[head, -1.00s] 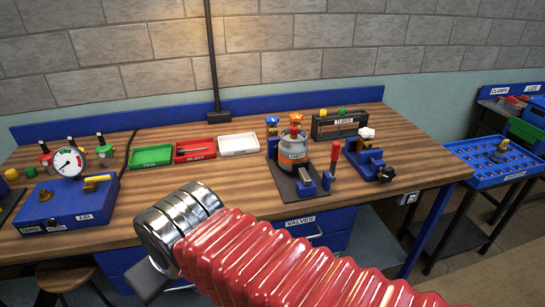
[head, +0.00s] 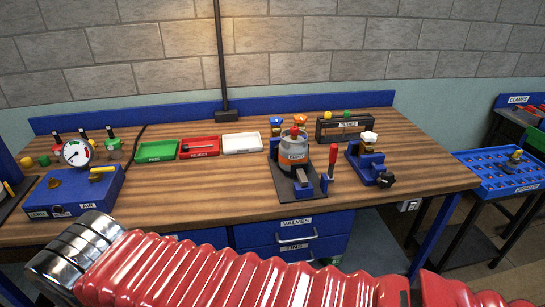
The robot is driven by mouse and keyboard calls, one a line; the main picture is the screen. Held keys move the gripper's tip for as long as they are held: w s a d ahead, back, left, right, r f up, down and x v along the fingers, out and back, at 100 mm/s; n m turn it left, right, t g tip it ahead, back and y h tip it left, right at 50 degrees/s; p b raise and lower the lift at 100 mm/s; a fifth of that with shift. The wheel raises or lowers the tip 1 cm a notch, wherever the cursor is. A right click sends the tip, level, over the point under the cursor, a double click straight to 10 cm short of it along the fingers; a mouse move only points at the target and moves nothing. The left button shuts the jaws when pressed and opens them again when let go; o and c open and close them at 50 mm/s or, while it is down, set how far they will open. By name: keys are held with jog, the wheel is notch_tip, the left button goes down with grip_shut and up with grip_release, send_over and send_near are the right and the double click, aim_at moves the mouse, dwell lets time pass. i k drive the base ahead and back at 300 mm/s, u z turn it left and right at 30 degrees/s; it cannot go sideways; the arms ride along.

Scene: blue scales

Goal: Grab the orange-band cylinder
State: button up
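A grey cylinder with an orange band (head: 294,155) stands upright on a dark base plate (head: 284,186) near the middle of the workbench. A red knob shows above its top. A blue clamp body (head: 305,186) and a red upright handle (head: 333,160) are in front of it and to its right. My arm, with red bellows and a chrome end, lies across the lower foreground, apart from the cylinder. My gripper's fingers are not in view.
Green (head: 157,151), red (head: 198,148) and white (head: 242,143) trays line the back. A blue gauge box (head: 75,192) stands left. A blue valve fixture (head: 370,167) and dark rack (head: 343,128) stand right. The bench (head: 200,199) front is largely clear.

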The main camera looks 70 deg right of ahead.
aim_at(292, 149)
jog(key=u, duration=1.45)
jog(key=k, duration=1.75)
jog(key=z, duration=0.9)
